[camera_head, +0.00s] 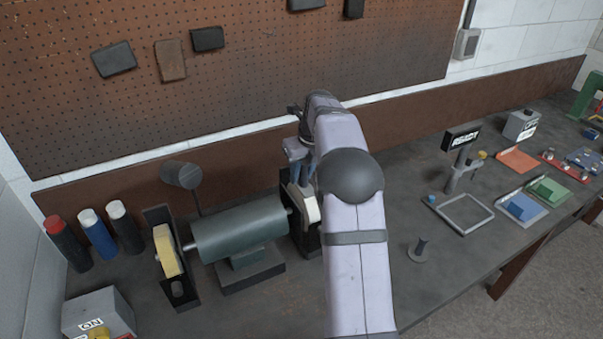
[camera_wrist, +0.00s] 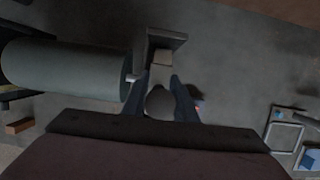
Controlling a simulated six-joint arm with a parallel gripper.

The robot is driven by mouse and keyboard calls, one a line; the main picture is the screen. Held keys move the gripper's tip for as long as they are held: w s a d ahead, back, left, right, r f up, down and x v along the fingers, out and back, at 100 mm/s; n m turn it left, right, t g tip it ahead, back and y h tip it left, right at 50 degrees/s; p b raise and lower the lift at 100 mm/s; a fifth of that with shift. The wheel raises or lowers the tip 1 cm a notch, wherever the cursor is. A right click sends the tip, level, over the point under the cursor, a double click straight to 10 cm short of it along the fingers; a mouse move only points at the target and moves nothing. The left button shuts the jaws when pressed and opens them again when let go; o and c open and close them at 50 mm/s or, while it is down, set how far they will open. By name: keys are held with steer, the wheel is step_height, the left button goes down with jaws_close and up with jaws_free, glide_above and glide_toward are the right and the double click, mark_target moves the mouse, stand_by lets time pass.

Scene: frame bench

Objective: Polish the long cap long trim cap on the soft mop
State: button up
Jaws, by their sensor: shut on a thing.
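The bench polisher has a grey-green motor (camera_head: 240,232) with a wheel at each end. The pale soft mop (camera_head: 310,208) is at its right end, partly hidden by my arm, in front of a dark guard. It also shows in the wrist view (camera_wrist: 161,76). My gripper (camera_head: 299,160) is over the right wheel, pointing down. In the wrist view, its blue fingers (camera_wrist: 160,101) are shut on a dark grey rounded piece, which I take as the long trim cap (camera_wrist: 160,103). The cap is close to the mop; I cannot tell whether they touch. In the head view the cap is hidden.
A yellow wheel (camera_head: 167,250) is at the motor's left end. A lamp (camera_head: 182,175) stands behind. Several capped cylinders (camera_head: 97,234) and an ON switch box (camera_head: 99,314) are at left.

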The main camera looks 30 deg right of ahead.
steer(key=shift+r+p, duration=1)
steer(key=shift+p, duration=0.15)
steer(key=shift+f+b, duration=0.4)
steer(key=shift+f, duration=0.6)
stand_by(0.4)
steer(key=shift+r, duration=0.15)
stand_by(1.1)
steer(key=shift+r+p, duration=0.9)
steer(key=shift+p, duration=0.25)
steer(key=shift+f+b, duration=0.4)
steer(key=shift+f, duration=0.7)
steer(key=shift+r, duration=0.1)
stand_by(1.3)
steer(key=shift+r+p, duration=0.45)
steer(key=shift+r, duration=0.5)
